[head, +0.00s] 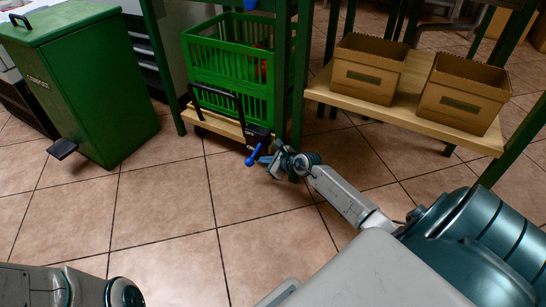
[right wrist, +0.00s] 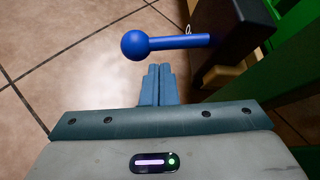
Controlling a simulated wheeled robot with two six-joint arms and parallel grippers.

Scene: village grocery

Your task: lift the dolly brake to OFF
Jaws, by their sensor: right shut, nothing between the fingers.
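The dolly (head: 216,122) is a low wooden platform with a black handle, under a green crate. A dark brake box (head: 258,136) sits at its right front corner; its small lettering is unreadable. The blue brake lever (head: 251,158) ends in a ball and hangs down and left from the box. In the right wrist view the lever (right wrist: 180,42) runs sideways from the dark box to its ball. My right gripper (head: 268,159) is shut and empty beside the lever. In the wrist view its fingertips (right wrist: 158,70) appear just below the lever; contact is unclear. My left gripper is out of view.
A green pedal bin (head: 90,90) stands left of the dolly. A green-legged table with a wooden shelf (head: 400,112) holding two cardboard boxes (head: 369,70) stands to the right. A green post (head: 303,80) rises close behind the lever. The tiled floor in front is clear.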

